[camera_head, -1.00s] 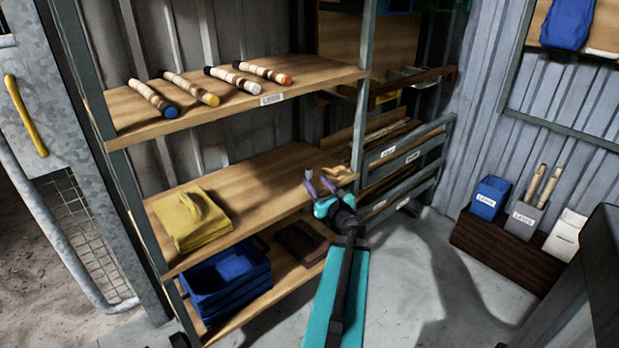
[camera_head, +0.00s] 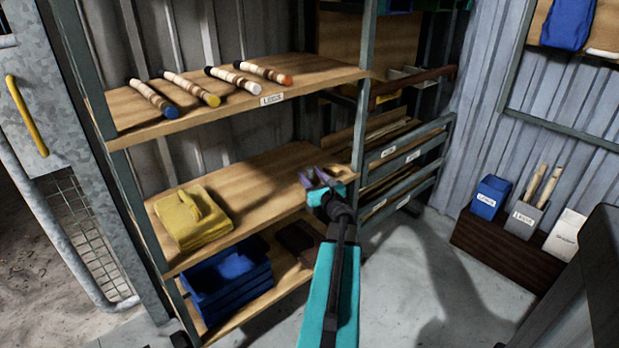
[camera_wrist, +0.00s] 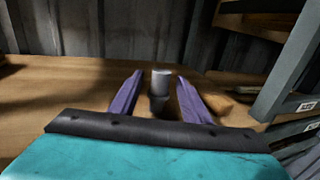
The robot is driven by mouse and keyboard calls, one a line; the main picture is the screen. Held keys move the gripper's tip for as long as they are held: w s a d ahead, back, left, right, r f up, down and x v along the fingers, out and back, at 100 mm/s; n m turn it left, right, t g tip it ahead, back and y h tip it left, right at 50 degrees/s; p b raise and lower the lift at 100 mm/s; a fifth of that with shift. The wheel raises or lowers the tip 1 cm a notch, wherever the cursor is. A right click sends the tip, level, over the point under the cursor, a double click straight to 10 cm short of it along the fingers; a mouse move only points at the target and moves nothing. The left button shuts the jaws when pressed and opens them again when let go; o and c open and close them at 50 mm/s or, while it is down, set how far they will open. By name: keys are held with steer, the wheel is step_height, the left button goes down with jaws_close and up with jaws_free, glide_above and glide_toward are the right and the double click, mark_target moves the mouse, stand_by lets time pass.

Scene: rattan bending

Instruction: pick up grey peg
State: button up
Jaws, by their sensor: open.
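The grey peg (camera_wrist: 160,76) stands upright on the middle shelf board in the wrist view, with a darker lower part. My gripper (camera_wrist: 158,84) is open, and its two purple fingers show on either side of the peg with gaps. I cannot tell how deep the peg sits between them. In the head view my gripper (camera_head: 318,179) is over the right end of the middle shelf (camera_head: 262,170), and the peg is not clearly visible there.
A shelf upright (camera_head: 363,100) stands close on the right. A yellow cloth stack (camera_head: 190,220) lies at the shelf's left end. Several colour-tipped rattan sticks (camera_head: 200,88) lie on the shelf above. The shelf's middle is clear.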

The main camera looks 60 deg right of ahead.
steer(key=shift+w+d, duration=0.1)
steer(key=shift+r+p+x, duration=0.1)
steer(key=shift+p+x, duration=0.1)
steer(key=shift+x, duration=1.05)
steer(key=shift+r+p+x, duration=0.15)
steer(key=shift+x, duration=1.1)
steer(key=shift+c, duration=0.3)
jaws_close()
